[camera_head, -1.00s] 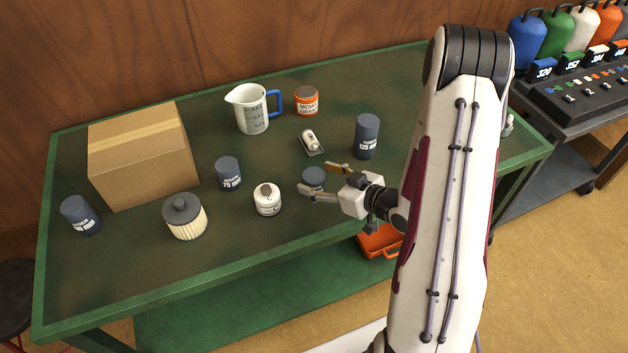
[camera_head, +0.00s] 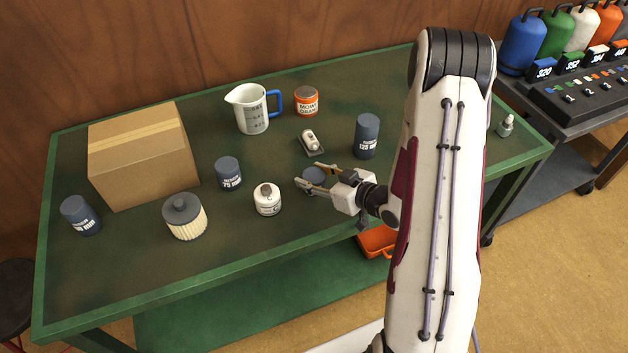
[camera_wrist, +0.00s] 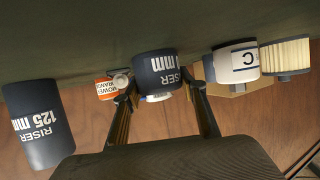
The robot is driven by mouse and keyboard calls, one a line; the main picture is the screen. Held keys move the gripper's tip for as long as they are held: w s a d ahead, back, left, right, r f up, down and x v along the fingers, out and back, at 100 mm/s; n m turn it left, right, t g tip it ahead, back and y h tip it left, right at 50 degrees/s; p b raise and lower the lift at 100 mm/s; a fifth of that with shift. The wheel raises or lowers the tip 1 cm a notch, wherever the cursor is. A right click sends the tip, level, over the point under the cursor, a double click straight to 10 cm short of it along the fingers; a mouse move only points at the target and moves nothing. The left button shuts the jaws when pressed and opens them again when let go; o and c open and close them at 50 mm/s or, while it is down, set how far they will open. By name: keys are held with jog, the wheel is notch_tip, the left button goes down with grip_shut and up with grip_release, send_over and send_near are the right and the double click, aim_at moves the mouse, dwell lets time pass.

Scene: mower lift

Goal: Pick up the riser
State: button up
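A short dark blue riser (camera_head: 316,177) stands on the green table, partly hidden by my gripper (camera_head: 307,174). In the wrist view, this riser (camera_wrist: 158,66) is upright in the inverted picture, between the tips of my two spread fingers; its label shows "RISER" and "mm", with the number hidden. My gripper is open around it, and I cannot tell if a finger touches it. Other dark blue risers stand apart: a tall 125 mm one (camera_head: 366,136), a 75 mm one (camera_head: 228,173) and one at the far left (camera_head: 81,215).
A white canister (camera_head: 267,199) stands just left of the gripper, and a small metal part (camera_head: 311,142) lies behind it. A measuring jug (camera_head: 252,109), orange can (camera_head: 307,101), filter (camera_head: 185,218) and cardboard box (camera_head: 142,157) are further off.

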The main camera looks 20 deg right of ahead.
aim_at(310, 174)
jog(key=shift+r, duration=0.15)
jog(key=shift+c, duration=0.3)
jog(key=shift+r, duration=4.85)
jog(key=shift+w+a+r, duration=0.1)
jog(key=shift+w+a, duration=0.25)
jog(key=shift+w, duration=0.05)
jog(key=w+a+r+n+g+y, duration=0.1)
jog(key=w+a+r, duration=0.4)
jog(key=a, duration=0.6)
jog(key=w+a+r+n+y, duration=0.1)
jog(key=w+a+r, duration=0.4)
jog(key=a, duration=0.7)
jog(key=w+a+r+n+g+y, duration=0.1)
jog(key=w+a+r+n+y, duration=0.1)
jog(key=w+a+r, duration=0.3)
jog(key=w+a, duration=0.3)
jog(key=a, duration=0.3)
jog(key=shift+a+g, duration=0.25)
jog(key=shift+g, duration=0.05)
